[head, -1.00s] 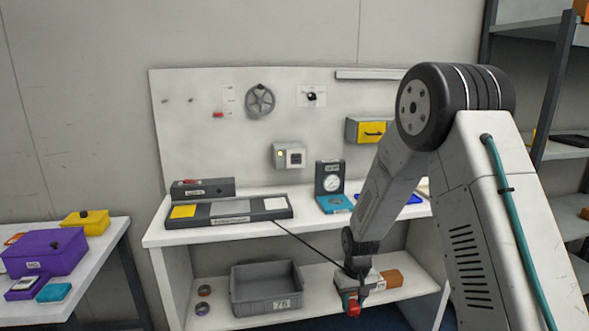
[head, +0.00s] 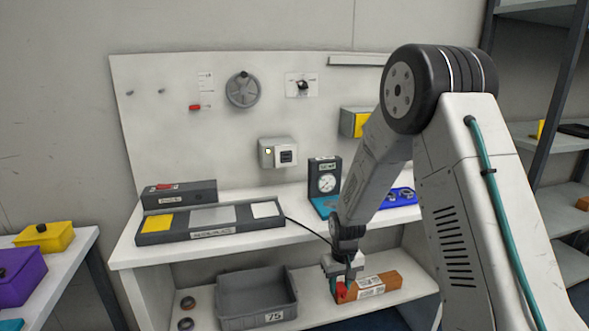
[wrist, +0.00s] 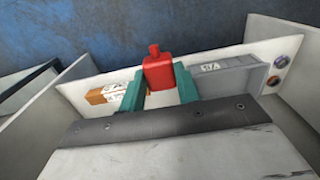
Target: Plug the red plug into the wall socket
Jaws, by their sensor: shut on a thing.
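The red plug (head: 341,293) is in my gripper (head: 346,285), low in front of the bench in the head view. In the wrist view the red plug (wrist: 158,70) sits between the two teal fingers of my gripper (wrist: 161,80), which are shut on it. A dark cable runs from the bench top toward my gripper. The wall socket (head: 287,156) is a grey box with a dark square face and a small yellow light, mounted on the back panel. It is above and to the left of my gripper, well apart from the plug.
The bench top holds a long grey tray unit (head: 208,218), a gauge stand (head: 325,180) and a blue tray (head: 397,198). A grey bin (head: 256,297) and an orange box (head: 378,284) are on the lower shelf. Space before the socket looks clear.

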